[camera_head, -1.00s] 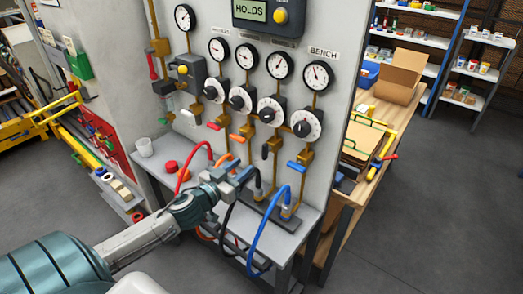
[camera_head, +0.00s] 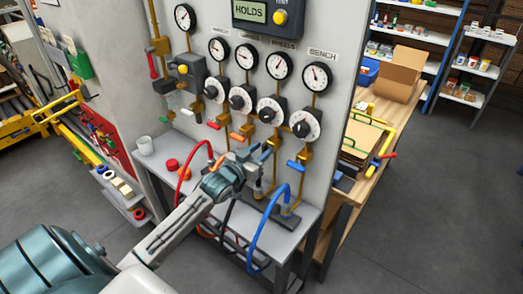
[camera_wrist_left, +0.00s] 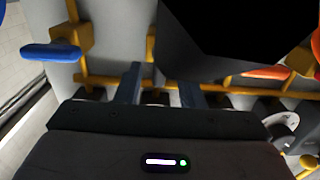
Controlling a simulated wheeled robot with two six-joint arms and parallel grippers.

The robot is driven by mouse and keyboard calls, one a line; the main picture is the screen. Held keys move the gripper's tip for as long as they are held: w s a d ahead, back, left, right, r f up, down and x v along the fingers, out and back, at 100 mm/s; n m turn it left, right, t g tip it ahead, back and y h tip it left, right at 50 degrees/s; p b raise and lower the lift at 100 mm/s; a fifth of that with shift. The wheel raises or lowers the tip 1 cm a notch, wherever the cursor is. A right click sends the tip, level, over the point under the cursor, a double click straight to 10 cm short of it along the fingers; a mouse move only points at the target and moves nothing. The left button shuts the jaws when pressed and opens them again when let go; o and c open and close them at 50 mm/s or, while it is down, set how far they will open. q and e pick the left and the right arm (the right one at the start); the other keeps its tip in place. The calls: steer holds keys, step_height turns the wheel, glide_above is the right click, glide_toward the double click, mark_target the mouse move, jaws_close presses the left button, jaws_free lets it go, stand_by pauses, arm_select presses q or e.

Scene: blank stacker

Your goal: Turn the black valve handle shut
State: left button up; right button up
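My left gripper (camera_head: 257,155) is raised in front of the lower pipe valves on the grey panel, between the orange handle (camera_head: 237,136) and the blue handle (camera_head: 296,164). In the left wrist view its two fingers (camera_wrist_left: 158,88) stand apart with a gap between them, so it is open. A large black shape (camera_wrist_left: 230,40), apparently the black valve handle, looms close to the camera beside the right-hand finger. I cannot tell whether they touch. In the head view the gripper largely covers the black handle. My right gripper is not in view.
A blue handle (camera_wrist_left: 50,51) and an orange handle (camera_wrist_left: 266,72) flank the black shape in the wrist view. Red and blue hoses (camera_head: 264,226) arch over the grey shelf (camera_head: 310,217). Gauges and dials (camera_head: 307,124) sit above. A wooden bench (camera_head: 345,215) stands right.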

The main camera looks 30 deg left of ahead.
arm_select(q)
steer(key=shift+w, duration=0.3)
steer(key=shift+c, duration=0.4)
jaws_close()
